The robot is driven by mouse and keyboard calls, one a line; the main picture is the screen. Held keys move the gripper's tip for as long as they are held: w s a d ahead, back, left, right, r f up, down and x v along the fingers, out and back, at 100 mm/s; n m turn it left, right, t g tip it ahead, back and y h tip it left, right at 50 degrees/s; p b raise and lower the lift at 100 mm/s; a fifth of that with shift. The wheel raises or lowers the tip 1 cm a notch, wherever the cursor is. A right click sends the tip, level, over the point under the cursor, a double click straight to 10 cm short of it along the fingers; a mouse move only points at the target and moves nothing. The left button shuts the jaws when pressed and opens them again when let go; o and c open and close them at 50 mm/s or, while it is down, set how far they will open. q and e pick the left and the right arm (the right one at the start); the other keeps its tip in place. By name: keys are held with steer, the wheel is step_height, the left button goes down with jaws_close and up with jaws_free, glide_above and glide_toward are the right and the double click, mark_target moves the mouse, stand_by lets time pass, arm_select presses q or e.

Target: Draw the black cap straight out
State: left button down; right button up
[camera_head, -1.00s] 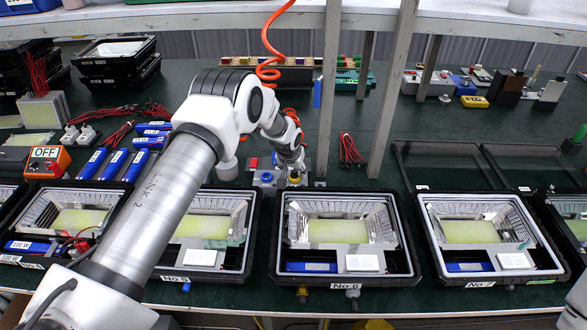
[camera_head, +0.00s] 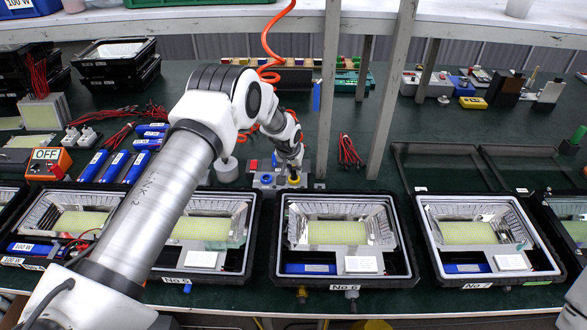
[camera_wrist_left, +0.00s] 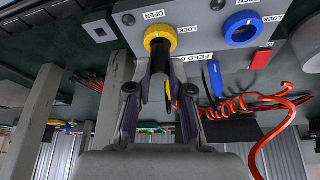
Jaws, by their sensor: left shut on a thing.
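The black cap (camera_wrist_left: 160,53) shows in the left wrist view at the yellow ring (camera_wrist_left: 160,38) on the grey feed box (camera_wrist_left: 195,50). My left gripper (camera_wrist_left: 160,78) is shut on the cap, with its fingers on either side and in line with the ring. The fingers hide part of the cap, and I cannot tell how deep it sits. In the head view my left gripper (camera_head: 294,165) is just above the yellow ring (camera_head: 294,181) on the box (camera_head: 268,180). My right gripper is out of view.
A blue ring (camera_wrist_left: 243,27) sits beside the yellow one, near OPEN and LOCK labels. An orange coiled hose (camera_wrist_left: 285,115) hangs close by. Floodlight housings (camera_head: 345,278) line the bench front. Grey posts (camera_head: 390,95) stand right of the box.

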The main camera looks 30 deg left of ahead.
arm_select(q)
steer(key=shift+r+p, duration=0.7)
steer(key=shift+r, duration=0.5)
